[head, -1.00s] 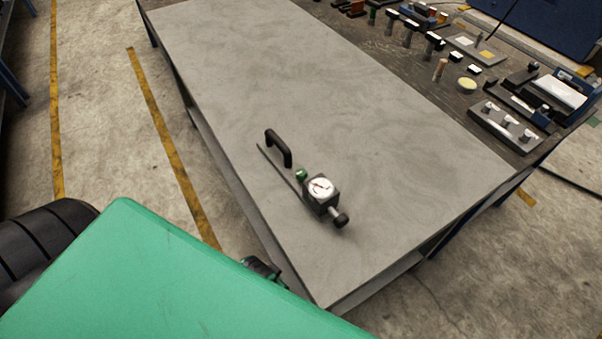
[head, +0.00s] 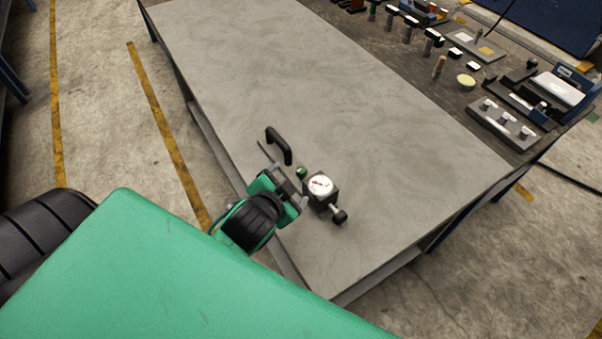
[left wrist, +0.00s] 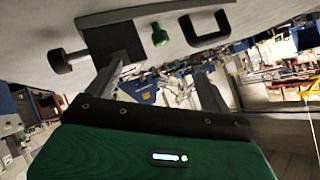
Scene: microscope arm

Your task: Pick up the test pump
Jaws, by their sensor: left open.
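The test pump has a white round gauge on a dark block (head: 320,187), a black knob at its near right end, a green knob and a black handle (head: 279,146). It lies near the left edge of the grey table. My left gripper (head: 284,184) is open just left of the pump in the head view, and its green and black wrist hides part of the pump's bar. In the left wrist view, the pump's dark block (left wrist: 113,43) is beyond the open fingers (left wrist: 155,88), with nothing seen between them. My right gripper is not in view.
The grey tabletop (head: 270,70) is clear around the pump. A dark bench (head: 400,60) behind it on the right holds several fittings, blocks and a grey plate with posts (head: 502,122). Yellow floor lines run left of the table.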

